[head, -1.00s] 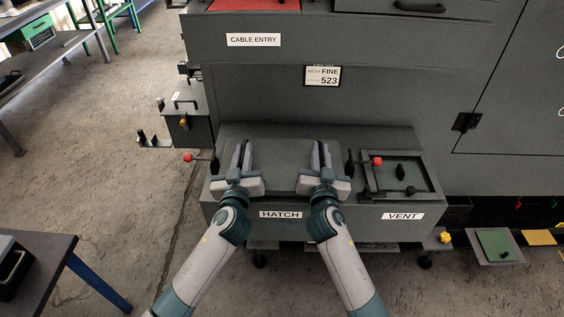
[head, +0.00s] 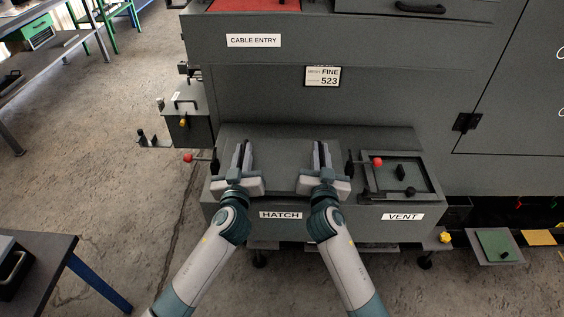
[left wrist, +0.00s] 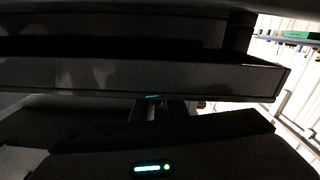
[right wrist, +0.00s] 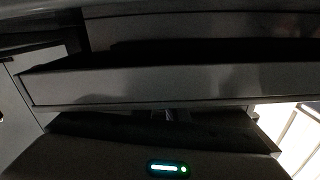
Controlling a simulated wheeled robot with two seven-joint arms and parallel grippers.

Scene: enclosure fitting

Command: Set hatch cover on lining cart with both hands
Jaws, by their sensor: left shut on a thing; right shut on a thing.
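The hatch cover (head: 283,158) is a flat dark grey panel on the low ledge with the HATCH label (head: 281,215). It appears to lie level over the hatch place. My left gripper (head: 243,155) is shut on its left part, and my right gripper (head: 321,155) is shut on its right part. The gripped spots are hidden by the fingers. Both wrist views are dark; my left fingers (left wrist: 155,110) and right fingers (right wrist: 175,115) show dimly at a grey edge. I cannot make out a lining cart for certain.
The large grey enclosure (head: 270,100) rises behind. A table (head: 40,245) stands at lower left; floor between is clear.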

